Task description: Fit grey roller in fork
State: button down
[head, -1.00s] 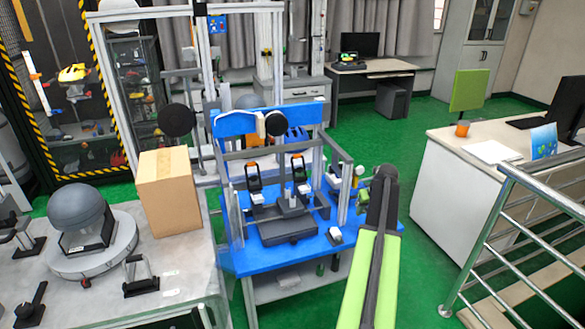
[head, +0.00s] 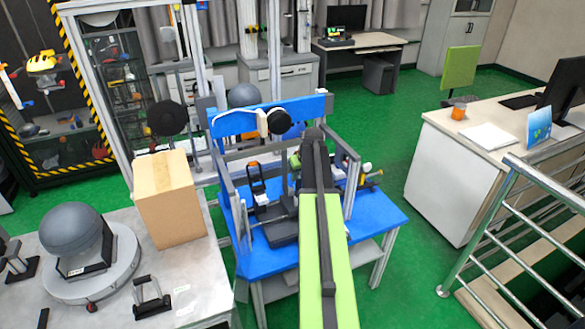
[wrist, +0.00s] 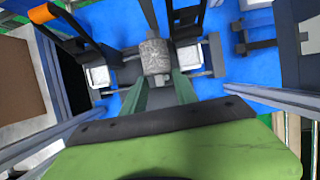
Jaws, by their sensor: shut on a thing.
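The grey roller (wrist: 156,57) is a short, mottled cylinder in the upper middle of the wrist view. My gripper (wrist: 159,76) is shut on it, with one green finger on each side of its near end. The roller is over a dark fixture (wrist: 205,55) on the blue table, which also shows in the head view (head: 385,217). I cannot tell for sure which part of the fixture is the fork, or whether the roller touches it. In the head view my arm hides the gripper, the roller and part of the fixture.
Black toggle clamps with orange tips, one (wrist: 58,18) at upper left, stand around the fixture. Grey frame posts (head: 352,188) rise beside it. A cardboard box (head: 170,205) and a grey dome (head: 72,228) stand on the bench at left. A metal railing (head: 500,220) is at right.

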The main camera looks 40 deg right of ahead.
aim_at(298, 199)
jog(key=shift+w+a, duration=0.15)
jog(key=shift+w, duration=0.3)
jog(key=shift+s+f, duration=0.1)
notch_tip(298, 199, down, 10)
jog(key=b, duration=1)
jog(key=shift+f+b, duration=0.2)
jog(key=shift+b, duration=0.15)
jog(key=c, duration=0.9)
grip_release()
jog(key=shift+r, duration=0.1)
jog(key=shift+o, duration=0.2)
jog(key=shift+s, duration=0.1)
jog(key=p+v, duration=1.6)
jog(key=v, duration=0.1)
jog(key=shift+r, duration=0.2)
